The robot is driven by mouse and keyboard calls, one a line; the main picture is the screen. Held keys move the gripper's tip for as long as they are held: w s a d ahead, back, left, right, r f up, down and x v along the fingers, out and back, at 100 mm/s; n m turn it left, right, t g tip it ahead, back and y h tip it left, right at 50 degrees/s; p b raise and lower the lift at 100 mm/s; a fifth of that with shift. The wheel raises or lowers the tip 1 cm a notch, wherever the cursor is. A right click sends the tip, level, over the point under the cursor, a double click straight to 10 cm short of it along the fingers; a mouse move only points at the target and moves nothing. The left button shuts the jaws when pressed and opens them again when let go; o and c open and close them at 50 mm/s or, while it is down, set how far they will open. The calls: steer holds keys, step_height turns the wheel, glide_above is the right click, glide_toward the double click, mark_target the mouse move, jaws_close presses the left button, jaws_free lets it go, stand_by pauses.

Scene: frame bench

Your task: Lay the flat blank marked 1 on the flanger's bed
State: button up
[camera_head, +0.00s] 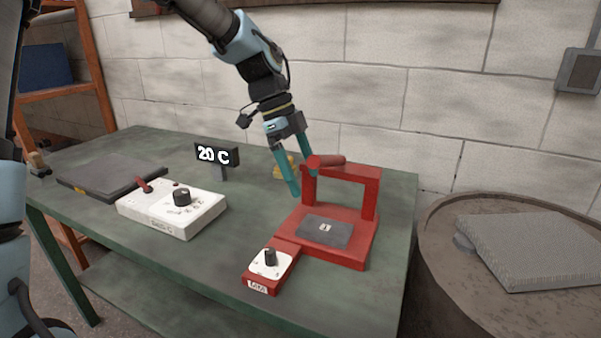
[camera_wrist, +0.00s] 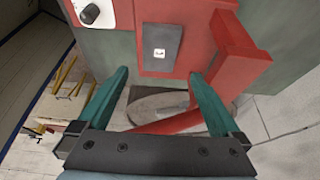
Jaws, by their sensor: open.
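The flat blank marked 1 (camera_head: 325,231) is a dark grey plate with a small white label. It lies flat on the red bed of the flanger (camera_head: 358,246), in front of the machine's upright frame; in the wrist view the blank (camera_wrist: 160,50) shows on the same red bed (camera_wrist: 205,48). My gripper (camera_head: 304,182) is open and empty, with its teal fingers pointing down beside the left end of the flanger's frame. It is apart from the blank. In the wrist view the blank appears just beyond the gap between my fingertips (camera_wrist: 158,76).
A red control box with a dial (camera_head: 270,263) joins the flanger's front left. A white control box (camera_head: 172,208), a dark flat plate (camera_head: 110,178) and a 20 C sign (camera_head: 217,155) stand left on the green bench. Right, grey sheets (camera_head: 535,250) lie on a round brown top (camera_head: 440,240).

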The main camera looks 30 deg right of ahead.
steer(key=w+a+f+n+t+y, duration=0.1)
steer(key=w+a+f+n+t, duration=0.1)
steer(key=w+a+n, duration=0.5)
steer(key=w+a+f+n+t, duration=0.15)
steer(key=a+n, duration=0.35)
steer(key=a, duration=0.5)
steer(key=s+a+f+n+t, duration=0.1)
steer(key=a+n, duration=0.7)
steer(key=a, duration=0.3)
steer(key=s+a+f+n+t+y, duration=0.1)
steer(key=s+a+f+n, duration=0.1)
steer(key=a+n, duration=0.6)
steer(key=a, duration=0.3)
